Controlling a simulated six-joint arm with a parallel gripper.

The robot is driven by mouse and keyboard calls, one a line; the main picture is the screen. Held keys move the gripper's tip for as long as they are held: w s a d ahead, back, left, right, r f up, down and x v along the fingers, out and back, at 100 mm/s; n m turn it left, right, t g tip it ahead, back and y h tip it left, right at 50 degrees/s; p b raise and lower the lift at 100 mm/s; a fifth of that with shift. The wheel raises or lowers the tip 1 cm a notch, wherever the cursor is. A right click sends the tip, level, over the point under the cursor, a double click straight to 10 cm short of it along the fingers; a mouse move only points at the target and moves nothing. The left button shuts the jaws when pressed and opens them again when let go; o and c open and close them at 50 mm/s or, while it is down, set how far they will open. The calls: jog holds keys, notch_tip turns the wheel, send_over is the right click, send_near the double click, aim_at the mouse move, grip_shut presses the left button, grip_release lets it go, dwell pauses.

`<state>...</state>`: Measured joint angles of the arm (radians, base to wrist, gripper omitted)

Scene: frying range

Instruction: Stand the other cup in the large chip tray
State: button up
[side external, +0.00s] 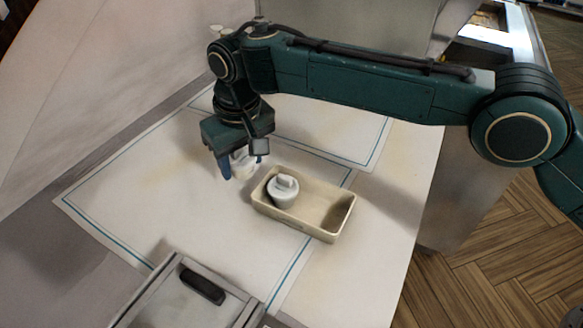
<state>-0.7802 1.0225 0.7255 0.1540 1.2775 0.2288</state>
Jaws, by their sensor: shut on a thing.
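The large chip tray (322,234) is a cream rectangular tray on the white paper mat. I cannot tell how far this cup is above the mat.
A metal box with a dark handle (202,285) stands at the front left. The blue-lined mat (150,205) is clear left of the tray. A wall rises behind at the left. The counter's edge drops to a wooden floor at the right.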

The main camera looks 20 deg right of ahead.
aim_at(243, 158)
jog(key=shift+f, duration=0.15)
jog(key=shift+f, duration=1.85)
jog(key=shift+f, duration=0.15)
jog(key=o, duration=1)
jog(key=shift+s+d+r, duration=0.1)
jog(key=shift+s+r, duration=0.1)
jog(key=shift+r, duration=1.75)
jog(key=shift+s+d+r, duration=0.1)
jog(key=shift+s+r, duration=0.1)
jog(key=shift+r, duration=1.7)
